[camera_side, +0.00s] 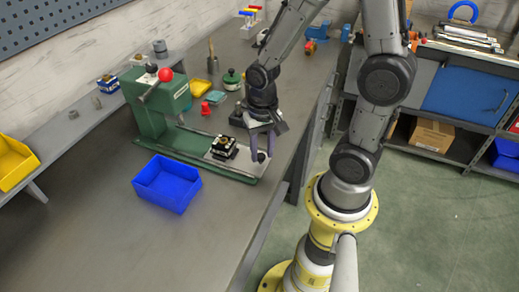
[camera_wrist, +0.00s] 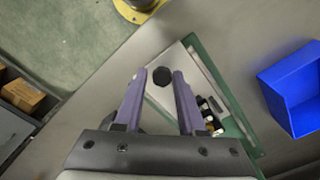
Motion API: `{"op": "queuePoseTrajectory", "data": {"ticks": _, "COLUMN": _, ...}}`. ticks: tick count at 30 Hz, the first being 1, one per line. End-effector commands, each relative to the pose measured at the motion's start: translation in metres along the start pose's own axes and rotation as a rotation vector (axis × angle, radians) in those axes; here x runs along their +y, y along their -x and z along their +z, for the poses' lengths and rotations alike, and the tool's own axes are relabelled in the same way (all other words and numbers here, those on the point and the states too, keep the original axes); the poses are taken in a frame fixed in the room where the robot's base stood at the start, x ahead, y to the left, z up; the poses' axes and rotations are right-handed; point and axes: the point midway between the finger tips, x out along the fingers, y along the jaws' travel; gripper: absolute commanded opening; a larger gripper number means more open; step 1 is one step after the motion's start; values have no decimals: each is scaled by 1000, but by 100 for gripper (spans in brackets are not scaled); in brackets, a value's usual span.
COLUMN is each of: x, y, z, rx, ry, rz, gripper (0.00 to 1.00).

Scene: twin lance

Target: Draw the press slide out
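The green press (camera_side: 158,105) stands on the bench with a red ball on its lever. Its long green base (camera_side: 185,146) runs toward the bench's right edge. The pale slide plate (camera_side: 222,160) lies on the base's outer end and carries a small black-and-white fixture (camera_side: 224,146). A dark round knob (camera_side: 262,156) stands at the plate's end; it also shows in the wrist view (camera_wrist: 160,77). My gripper (camera_side: 261,157) points down at the knob, its purple fingers apart. In the wrist view the knob lies between the fingertips (camera_wrist: 159,73), with visible gaps at the sides.
A blue bin (camera_side: 167,184) stands in front of the press base. Red and green small items (camera_side: 206,108), a yellow tray (camera_side: 199,88) and a teal block (camera_side: 215,97) lie behind it. A yellow bin (camera_side: 14,163) is at far left. The bench's front left is clear.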

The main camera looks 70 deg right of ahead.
Motion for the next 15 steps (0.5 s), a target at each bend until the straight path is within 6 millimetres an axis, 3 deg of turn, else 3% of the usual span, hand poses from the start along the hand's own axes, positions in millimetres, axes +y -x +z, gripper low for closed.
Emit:
{"op": "queuePoseTrajectory", "data": {"ticks": 1, "x": 1, "y": -1, "z": 1, "rx": -4, "ry": -1, "rz": 3, "gripper": 46}}
{"op": "queuePoseTrajectory", "data": {"ticks": 4, "x": 1, "y": -1, "z": 1, "rx": -4, "ry": -1, "rz": 2, "gripper": 62}}
{"op": "queuePoseTrajectory", "data": {"ticks": 15, "x": 0, "y": 3, "z": 0, "rx": 0, "ry": -1, "rz": -1, "gripper": 62}}
